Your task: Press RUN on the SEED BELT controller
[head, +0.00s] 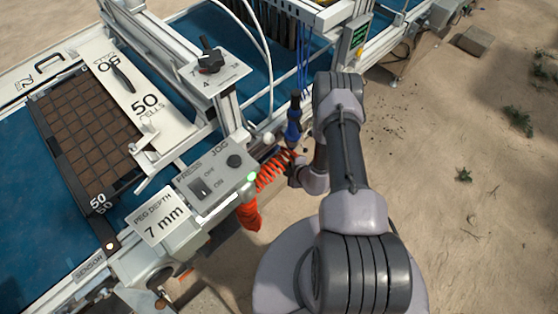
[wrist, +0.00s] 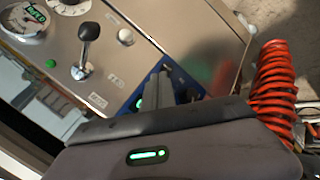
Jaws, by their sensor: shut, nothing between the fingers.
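In the wrist view my gripper (wrist: 158,88) is shut and empty, its fingers in front of a blue plate (wrist: 179,74) on a metal panel (wrist: 170,25). A small green spot (wrist: 139,103) shows on the blue plate beside the fingers. I cannot tell whether the fingertips touch the plate. No RUN or SEED BELT lettering is readable, so I cannot confirm that this plate is the controller. In the head view my arm bends down beside the machine and the fingers cannot be made out.
The metal panel also carries a black-knobbed lever (wrist: 83,50), a gauge (wrist: 22,18) and a green lamp (wrist: 50,63). An orange coiled hose (head: 270,170) hangs close to my wrist. A PRESS/JOG box (head: 215,178) and a brown cell tray (head: 85,140) are to the left. Open sand lies right.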

